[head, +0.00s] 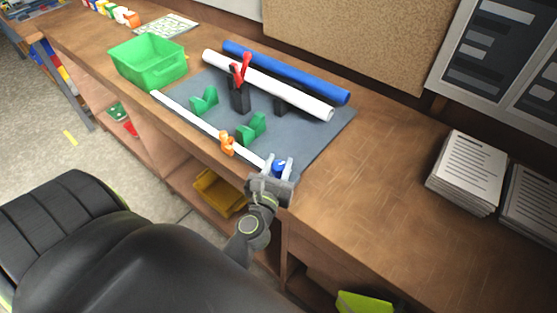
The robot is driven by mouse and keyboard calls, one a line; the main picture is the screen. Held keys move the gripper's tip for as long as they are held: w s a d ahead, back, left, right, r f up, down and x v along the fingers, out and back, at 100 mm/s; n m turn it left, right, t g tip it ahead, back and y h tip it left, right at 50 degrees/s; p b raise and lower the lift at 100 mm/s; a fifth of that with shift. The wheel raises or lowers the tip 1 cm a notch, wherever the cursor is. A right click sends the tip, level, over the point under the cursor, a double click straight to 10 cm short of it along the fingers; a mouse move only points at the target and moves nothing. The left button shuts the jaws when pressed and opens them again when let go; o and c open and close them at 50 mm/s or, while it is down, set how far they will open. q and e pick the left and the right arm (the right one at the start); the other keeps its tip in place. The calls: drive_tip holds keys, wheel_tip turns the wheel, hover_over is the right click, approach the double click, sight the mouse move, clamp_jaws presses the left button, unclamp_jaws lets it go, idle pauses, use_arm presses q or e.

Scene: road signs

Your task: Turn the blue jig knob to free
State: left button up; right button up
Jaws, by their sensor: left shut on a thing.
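The blue jig knob (279,167) sits at the near right end of a white rail (210,129) along the front of the grey mat (328,137). My left gripper (279,164) is at the knob, with its fingers on either side and shut on it. The fingers hide part of the knob, and its turn position cannot be read. An orange piece (227,143) sits on the rail left of the knob. My right gripper is not in view.
Green cradles (252,128) and a dark stand with a red lever (240,72) stand behind the rail. White (268,84) and blue (286,71) tubes lie behind. A green bin (148,61) is left, paper stacks (466,172) right. The bench between is clear.

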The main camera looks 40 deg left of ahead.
sight(278, 165)
use_arm(q)
drive_tip(key=shift+n+g+y+b, duration=0.4)
drive_tip(key=shift+n+y, duration=0.2)
drive_tip(key=shift+y, duration=0.3)
drive_tip(key=o, duration=0.9)
drive_tip(key=shift+o, duration=0.2)
drive_tip(key=shift+r, duration=0.15)
wheel_tip(278, 165, up, 8)
drive_tip(key=p, duration=0.5)
drive_tip(key=shift+r, duration=0.85)
